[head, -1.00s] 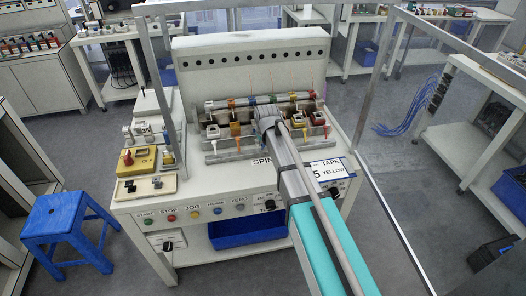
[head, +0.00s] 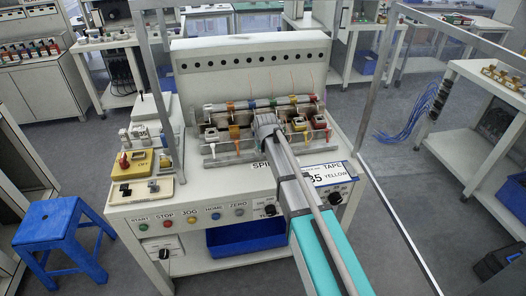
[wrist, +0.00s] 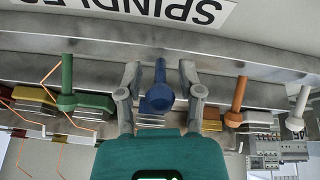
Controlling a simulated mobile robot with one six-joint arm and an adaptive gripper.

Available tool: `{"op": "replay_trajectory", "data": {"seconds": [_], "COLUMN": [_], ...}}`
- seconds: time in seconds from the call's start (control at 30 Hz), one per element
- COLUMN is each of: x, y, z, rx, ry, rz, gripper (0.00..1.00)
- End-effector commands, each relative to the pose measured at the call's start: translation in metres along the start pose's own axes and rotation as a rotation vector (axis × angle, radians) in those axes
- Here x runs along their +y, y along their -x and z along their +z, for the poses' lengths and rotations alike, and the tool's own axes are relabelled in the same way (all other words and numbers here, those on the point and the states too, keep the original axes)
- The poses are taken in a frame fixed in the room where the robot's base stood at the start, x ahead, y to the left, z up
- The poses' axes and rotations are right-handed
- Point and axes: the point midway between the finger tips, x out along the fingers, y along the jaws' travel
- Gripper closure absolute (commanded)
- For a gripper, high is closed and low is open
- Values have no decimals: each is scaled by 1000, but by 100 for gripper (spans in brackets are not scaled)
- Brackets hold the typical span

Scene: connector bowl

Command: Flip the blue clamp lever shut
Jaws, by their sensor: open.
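My gripper is open, with a gap showing on both sides of the lever. In the head view my gripper (head: 264,124) is over the middle of the clamp row, and my arm hides the blue lever there.
In the wrist view a green lever (wrist: 67,82) stands to the left, and an orange lever (wrist: 237,100) and a white lever (wrist: 298,106) to the right. A metal rail (wrist: 220,55) runs along the levers. A yellow box (head: 135,163) sits on the bench's left side.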

Motion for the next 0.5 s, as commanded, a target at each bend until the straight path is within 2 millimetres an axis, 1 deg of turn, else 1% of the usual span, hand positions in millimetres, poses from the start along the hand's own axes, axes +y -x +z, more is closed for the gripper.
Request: {"op": "replay_trajectory", "data": {"seconds": [0.07, 0.1, 0.17, 0.3, 0.37, 0.5], "x": [0, 0, 0, 0, 0, 0], "y": [0, 0, 0, 0, 0, 0], "z": [0, 0, 0, 0, 0, 0], "rx": [0, 0, 0, 0, 0, 0], "ry": [0, 0, 0, 0, 0, 0], "rz": [0, 0, 0, 0, 0, 0], "gripper": [52, 54, 65, 91, 100, 100]}}
